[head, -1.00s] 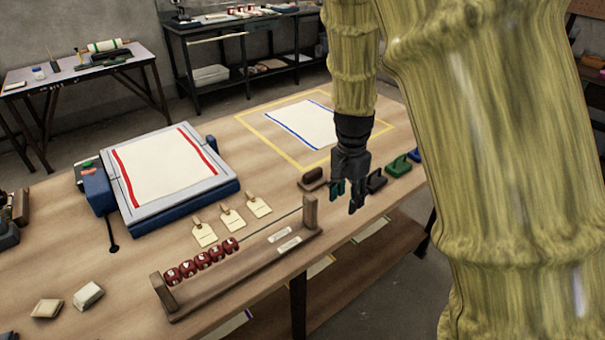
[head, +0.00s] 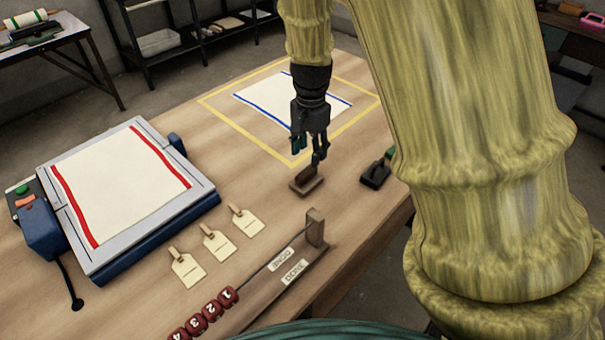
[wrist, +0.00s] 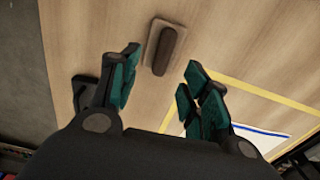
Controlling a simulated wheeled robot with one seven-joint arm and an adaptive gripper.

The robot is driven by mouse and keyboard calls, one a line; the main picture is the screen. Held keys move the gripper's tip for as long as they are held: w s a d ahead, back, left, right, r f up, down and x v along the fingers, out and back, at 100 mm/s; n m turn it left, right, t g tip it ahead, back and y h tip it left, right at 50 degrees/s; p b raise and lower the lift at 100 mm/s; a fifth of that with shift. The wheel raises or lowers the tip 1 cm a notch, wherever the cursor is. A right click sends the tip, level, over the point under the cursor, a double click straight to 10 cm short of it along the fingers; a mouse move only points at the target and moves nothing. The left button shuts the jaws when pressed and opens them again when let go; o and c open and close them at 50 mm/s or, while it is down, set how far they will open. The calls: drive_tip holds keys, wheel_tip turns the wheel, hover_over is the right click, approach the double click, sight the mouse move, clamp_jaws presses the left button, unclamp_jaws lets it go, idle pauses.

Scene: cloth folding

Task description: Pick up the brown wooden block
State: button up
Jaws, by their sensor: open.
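The brown wooden block (head: 306,182) lies on the table, near the front corner of the yellow outlined area. In the wrist view the block (wrist: 163,48) shows a lighter base with a darker raised rounded bar on top. My gripper (head: 310,153) points down, just above and behind the block in the head view. In the wrist view my gripper (wrist: 160,72) has its teal-padded fingers spread, with the block beyond the gap between the tips. Nothing is held. The fingers do not appear to touch the block.
A black block with a green handle (head: 376,173) stands right of the brown block. A wooden rack with red numbered beads (head: 315,228) stands in front. A cloth with blue stripes (head: 275,103) lies behind. Paper tags (head: 217,244) and a blue-grey press (head: 150,238) are to the left.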

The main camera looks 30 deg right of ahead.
sight(307, 170)
drive_tip(key=f, duration=0.1)
drive_tip(key=w+f, duration=0.1)
drive_tip(key=f, duration=0.1)
drive_tip(key=shift+a+f, duration=0.1)
drive_tip(key=shift+f, duration=0.2)
drive_tip(key=shift+s+f+p, duration=0.35)
drive_tip(key=shift+s+f, duration=0.15)
drive_tip(key=shift+f, duration=0.1)
drive_tip(key=f, duration=0.3)
drive_tip(key=shift+w+a+f, duration=0.1)
drive_tip(key=shift+w, duration=0.25)
drive_tip(key=shift+s+f, duration=0.1)
drive_tip(key=shift+s, duration=0.05)
clamp_jaws()
